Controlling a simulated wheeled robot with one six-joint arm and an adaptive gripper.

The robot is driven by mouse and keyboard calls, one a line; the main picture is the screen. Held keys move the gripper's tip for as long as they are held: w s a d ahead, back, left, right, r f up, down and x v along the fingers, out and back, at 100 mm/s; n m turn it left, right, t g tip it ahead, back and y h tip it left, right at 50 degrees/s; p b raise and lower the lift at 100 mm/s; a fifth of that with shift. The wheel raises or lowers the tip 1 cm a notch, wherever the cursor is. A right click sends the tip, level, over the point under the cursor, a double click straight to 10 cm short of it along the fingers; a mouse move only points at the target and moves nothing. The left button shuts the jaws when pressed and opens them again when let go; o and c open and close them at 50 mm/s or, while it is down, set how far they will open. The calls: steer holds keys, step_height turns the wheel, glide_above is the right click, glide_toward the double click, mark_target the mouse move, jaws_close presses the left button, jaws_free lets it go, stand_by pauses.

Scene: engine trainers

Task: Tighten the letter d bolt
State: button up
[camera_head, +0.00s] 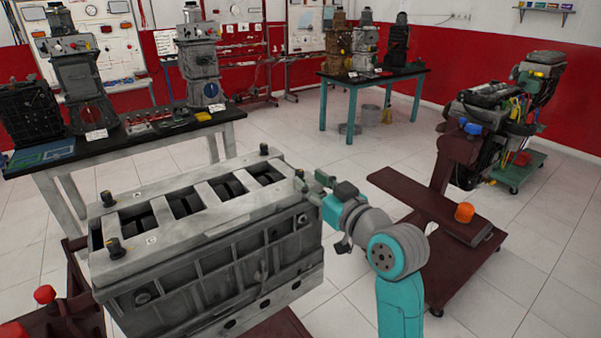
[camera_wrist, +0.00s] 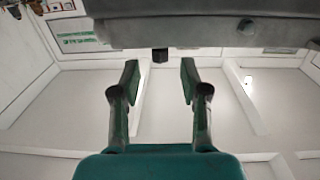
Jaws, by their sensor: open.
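A grey engine block (camera_head: 200,240) fills the lower left of the head view. Dark bolts stand upright at its top corners: back left (camera_head: 107,198), front left (camera_head: 114,248) and back right (camera_head: 264,149). My gripper (camera_head: 310,182) is at the block's right end, beside the front right corner. In the wrist view my gripper (camera_wrist: 160,66) is open with nothing between its pads. A small dark bolt head (camera_wrist: 160,54) shows just beyond the fingertips, between them and apart from both. The small labels on the block are too small to read, so I cannot tell which bolt is letter d.
A dark-topped table (camera_head: 150,142) with engine parts stands behind the block. Another table (camera_head: 370,75) is at the back. A dark red wheeled stand (camera_head: 430,208) with an engine (camera_head: 500,115) is to the right. The tiled floor between is mostly clear.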

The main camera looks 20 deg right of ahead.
mark_target(302, 174)
steer(key=shift+x, duration=2.45)
jaws_close()
